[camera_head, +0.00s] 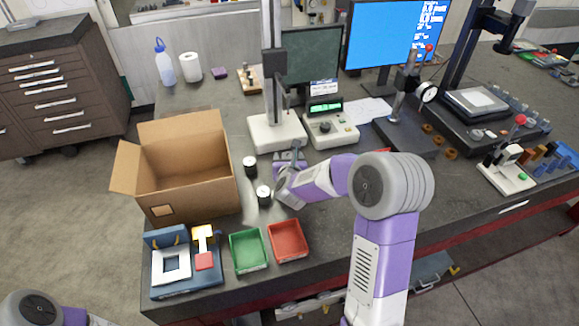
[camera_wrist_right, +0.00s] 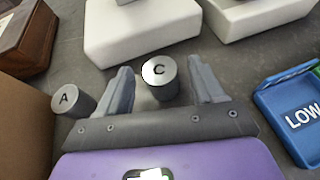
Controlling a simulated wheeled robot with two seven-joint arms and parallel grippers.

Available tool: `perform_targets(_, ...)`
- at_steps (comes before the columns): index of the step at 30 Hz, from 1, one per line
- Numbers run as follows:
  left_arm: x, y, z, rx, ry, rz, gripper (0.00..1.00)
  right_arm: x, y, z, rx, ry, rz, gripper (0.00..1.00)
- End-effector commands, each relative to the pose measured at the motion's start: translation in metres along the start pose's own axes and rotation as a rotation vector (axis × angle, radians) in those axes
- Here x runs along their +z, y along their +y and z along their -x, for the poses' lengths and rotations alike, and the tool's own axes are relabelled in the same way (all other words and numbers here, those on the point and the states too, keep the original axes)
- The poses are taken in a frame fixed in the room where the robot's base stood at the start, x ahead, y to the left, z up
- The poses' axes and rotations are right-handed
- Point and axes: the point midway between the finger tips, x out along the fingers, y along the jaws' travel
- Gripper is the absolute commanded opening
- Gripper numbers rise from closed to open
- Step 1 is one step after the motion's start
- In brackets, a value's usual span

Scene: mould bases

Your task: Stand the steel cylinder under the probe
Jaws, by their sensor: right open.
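A bright metal cylinder (camera_wrist_right: 160,78) with a C on its top stands upright in the right wrist view. My right gripper (camera_wrist_right: 158,72) is open, with one finger on each side of it and a gap at each side. In the head view my right gripper (camera_head: 289,156) is low over the table in front of the white-based probe stand (camera_head: 275,134) and largely hides that cylinder. A darker grey cylinder marked A (camera_wrist_right: 73,101) stands left of the fingers. Two cylinders stand beside the box in the head view, one farther back (camera_head: 250,166) and one nearer (camera_head: 264,195). My left gripper is out of view.
An open cardboard box (camera_head: 190,185) stands left of the cylinders. Green (camera_head: 249,251) and red (camera_head: 288,241) trays lie at the front edge. A readout unit (camera_head: 330,130) stands right of the probe stand. A blue LOW tray (camera_wrist_right: 295,115) lies right of my fingers.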

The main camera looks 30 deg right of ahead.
Motion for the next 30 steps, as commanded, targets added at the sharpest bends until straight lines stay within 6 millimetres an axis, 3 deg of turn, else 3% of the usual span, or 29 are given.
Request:
perform_targets(9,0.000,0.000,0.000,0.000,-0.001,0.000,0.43,0.001,0.001,0.071,0.004,-0.003,0.000,0.67)
perform_targets(15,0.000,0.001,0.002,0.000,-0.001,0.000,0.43,0.001,0.001,0.103,0.004,-0.002,0.000,0.67)
perform_targets(21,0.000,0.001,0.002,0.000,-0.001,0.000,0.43,0.000,0.000,0.114,0.001,-0.001,0.002,0.67)
perform_targets(30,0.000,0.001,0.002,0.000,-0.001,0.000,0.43,-0.001,0.000,0.114,0.001,-0.001,0.001,0.67)
